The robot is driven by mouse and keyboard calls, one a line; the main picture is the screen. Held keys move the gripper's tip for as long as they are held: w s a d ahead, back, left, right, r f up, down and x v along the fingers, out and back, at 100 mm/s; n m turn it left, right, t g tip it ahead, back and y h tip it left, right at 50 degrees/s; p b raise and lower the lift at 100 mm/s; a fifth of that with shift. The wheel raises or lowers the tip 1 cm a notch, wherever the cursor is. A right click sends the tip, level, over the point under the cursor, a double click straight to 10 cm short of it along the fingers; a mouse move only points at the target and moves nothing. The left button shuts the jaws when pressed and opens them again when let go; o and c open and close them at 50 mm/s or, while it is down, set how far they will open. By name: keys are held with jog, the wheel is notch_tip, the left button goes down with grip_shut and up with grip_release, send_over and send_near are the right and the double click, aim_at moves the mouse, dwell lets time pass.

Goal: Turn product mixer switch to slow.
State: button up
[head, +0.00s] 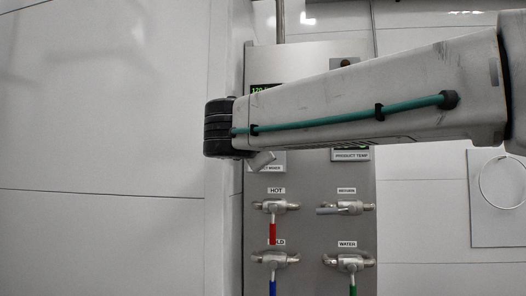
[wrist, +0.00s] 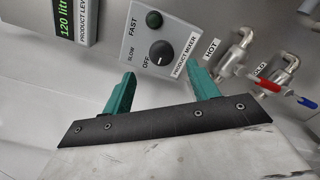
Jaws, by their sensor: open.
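The product mixer switch (wrist: 161,53) is a round black knob on a grey box (wrist: 140,38) in the wrist view. Labels FAST, SLOW and OFF surround it, and a green button (wrist: 153,19) sits above it. The knob's pointer setting is too small to read. My gripper (wrist: 160,85) is open, with two teal fingers apart and nothing between them. The fingers lie below the box in the picture, with the knob ahead between them, apart from it.
A steel panel (head: 310,180) carries valves: hot with a red handle (head: 272,232), cold with a blue handle (head: 272,287), and water with a green handle (head: 352,284). The hot valve pipe (wrist: 238,52) is right of the fingers. A product level display (wrist: 75,20) is at left.

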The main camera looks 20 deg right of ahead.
jog(key=x, duration=0.7)
jog(key=shift+w+d, duration=0.2)
jog(key=c, duration=1)
